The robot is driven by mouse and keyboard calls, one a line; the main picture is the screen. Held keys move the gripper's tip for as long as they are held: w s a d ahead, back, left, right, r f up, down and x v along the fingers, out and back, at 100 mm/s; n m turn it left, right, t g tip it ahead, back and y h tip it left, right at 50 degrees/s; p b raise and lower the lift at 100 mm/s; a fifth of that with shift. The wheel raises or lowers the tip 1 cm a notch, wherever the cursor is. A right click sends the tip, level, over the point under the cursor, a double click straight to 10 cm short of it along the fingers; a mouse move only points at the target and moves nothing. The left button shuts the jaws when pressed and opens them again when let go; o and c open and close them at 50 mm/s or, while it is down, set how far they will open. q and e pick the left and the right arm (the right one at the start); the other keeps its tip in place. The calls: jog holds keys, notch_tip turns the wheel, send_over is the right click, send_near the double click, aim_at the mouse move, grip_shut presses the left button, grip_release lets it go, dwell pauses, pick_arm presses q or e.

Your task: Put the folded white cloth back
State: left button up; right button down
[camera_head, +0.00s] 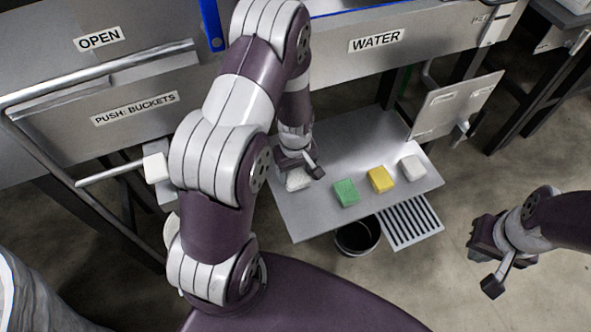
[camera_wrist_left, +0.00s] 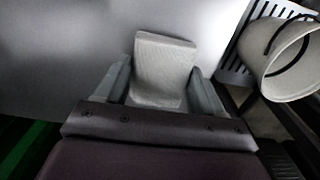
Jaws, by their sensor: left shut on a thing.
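The folded white cloth (camera_wrist_left: 163,68) is between the two fingers of my left gripper (camera_wrist_left: 165,92) in the left wrist view, and the fingers are closed on its sides. In the head view this cloth (camera_head: 297,181) shows under my left gripper (camera_head: 307,170), at the left part of the grey metal shelf (camera_head: 305,222). I cannot tell whether it touches the shelf. My right gripper (camera_head: 484,268) hangs over the floor at the right, apart from the shelf; its jaw gap is not clear.
On the shelf, a green cloth (camera_head: 346,192), a yellow cloth (camera_head: 380,179) and another white cloth (camera_head: 413,166) lie in a row to the right. Another white block (camera_head: 155,168) sits at the left.

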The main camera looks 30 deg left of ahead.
aim_at(296, 174)
pick_arm(q)
jog(key=shift+f, duration=0.15)
jog(key=o, duration=0.9)
jog(key=shift+o, duration=0.2)
jog(key=s+d+r+m+p, duration=0.1)
jog(key=s+r+m+p, duration=0.2)
jog(key=r, duration=0.6)
jog(key=s+d+r+m+t+p, duration=0.1)
jog(key=s+d+r+m+p, duration=0.1)
jog(key=r, duration=0.7)
jog(key=s+d+r+m+p, duration=0.2)
jog(key=r+m+p, duration=0.3)
jog(key=r, duration=0.4)
jog(key=shift+s+r+p, duration=0.3)
jog(key=shift+s+r, duration=0.1)
jog(key=shift+s, duration=0.5)
